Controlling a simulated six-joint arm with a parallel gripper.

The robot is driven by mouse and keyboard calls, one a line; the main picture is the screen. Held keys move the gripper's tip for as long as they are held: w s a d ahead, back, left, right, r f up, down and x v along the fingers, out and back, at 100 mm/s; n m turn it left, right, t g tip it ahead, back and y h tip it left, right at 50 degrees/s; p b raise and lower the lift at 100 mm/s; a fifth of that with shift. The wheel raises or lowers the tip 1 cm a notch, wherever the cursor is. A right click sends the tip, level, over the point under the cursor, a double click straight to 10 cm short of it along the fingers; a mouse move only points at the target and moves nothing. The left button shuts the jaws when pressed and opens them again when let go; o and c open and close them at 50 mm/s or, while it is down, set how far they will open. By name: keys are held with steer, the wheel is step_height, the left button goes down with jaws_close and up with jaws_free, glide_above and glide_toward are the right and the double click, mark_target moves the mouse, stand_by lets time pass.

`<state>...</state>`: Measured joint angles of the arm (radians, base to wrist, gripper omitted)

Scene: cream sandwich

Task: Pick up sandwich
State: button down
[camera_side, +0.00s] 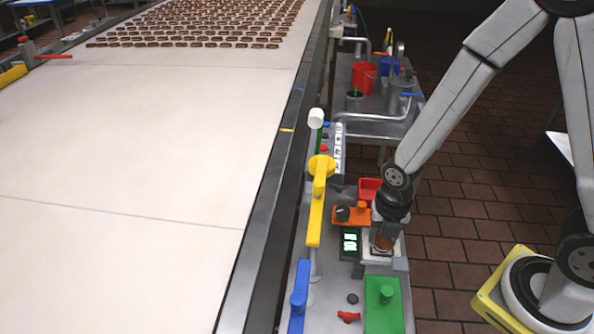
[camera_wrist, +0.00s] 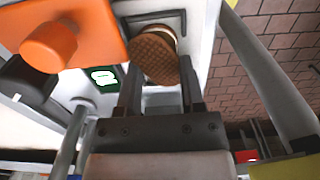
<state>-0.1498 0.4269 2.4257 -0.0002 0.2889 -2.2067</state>
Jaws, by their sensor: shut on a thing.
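A round brown cream sandwich with a waffle-patterned face (camera_wrist: 155,58) sits between the two dark fingers of my gripper (camera_wrist: 160,82) in the wrist view. The fingers are shut on it. A pale cream edge shows along its upper right rim. In the side view my gripper (camera_side: 386,228) points down, and the brown sandwich (camera_side: 383,244) shows just below it, partly hidden. It is over or on a pale square plate (camera_side: 371,259) on the grey machine panel. I cannot tell whether it touches the plate.
An orange block with a knob (camera_side: 352,215) and a small green-lit display (camera_side: 350,242) stand close left of my gripper. A red bin (camera_side: 369,189) is behind, and a green block (camera_side: 383,304) in front. The white conveyor (camera_side: 130,200) lies left, with rows of brown sandwiches (camera_side: 215,22) far back.

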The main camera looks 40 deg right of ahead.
step_height(320, 180, up, 10)
stand_by(0.8)
steer(key=shift+f, duration=0.1)
